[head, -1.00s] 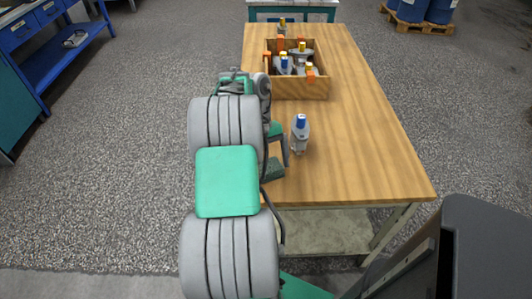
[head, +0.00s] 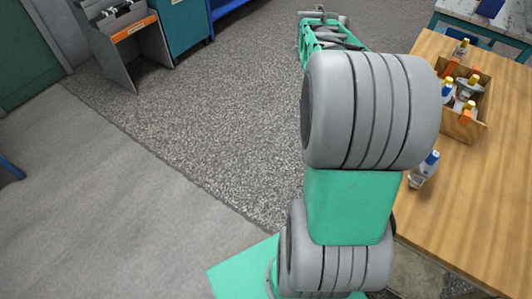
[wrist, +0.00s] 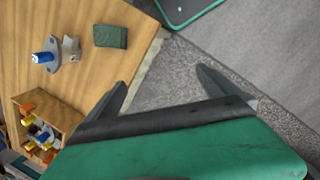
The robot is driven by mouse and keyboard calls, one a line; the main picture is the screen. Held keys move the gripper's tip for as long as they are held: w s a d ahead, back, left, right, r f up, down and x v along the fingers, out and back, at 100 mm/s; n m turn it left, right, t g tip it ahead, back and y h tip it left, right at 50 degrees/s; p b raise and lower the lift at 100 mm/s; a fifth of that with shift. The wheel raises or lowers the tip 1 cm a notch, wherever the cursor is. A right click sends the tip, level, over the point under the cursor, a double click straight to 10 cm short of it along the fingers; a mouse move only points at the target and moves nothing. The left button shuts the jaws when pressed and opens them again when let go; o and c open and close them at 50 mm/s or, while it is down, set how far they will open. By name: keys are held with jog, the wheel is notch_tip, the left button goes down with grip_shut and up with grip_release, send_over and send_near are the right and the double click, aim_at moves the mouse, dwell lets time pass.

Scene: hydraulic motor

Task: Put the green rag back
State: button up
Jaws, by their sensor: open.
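The green rag (wrist: 110,36) lies as a dark green folded block on the wooden table, near its edge, in the wrist view. It is hidden behind my arm in the head view. In the head view my arm covers the gripper.
A wooden box (head: 466,126) holds several similar parts. A grey rack (head: 125,45) stands at the upper left.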

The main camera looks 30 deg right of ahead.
jog(key=a+n+t+y, duration=0.1)
jog(key=a+n+t, duration=0.3)
jog(key=a, duration=2.1)
jog(key=shift+s+a+f+t, duration=0.3)
jog(key=shift+t, duration=0.1)
notch_tip(320, 180, up, 2)
jog(key=shift+w+r+p, duration=0.1)
jog(key=shift+r+p, duration=0.15)
jog(key=shift+p, duration=0.75)
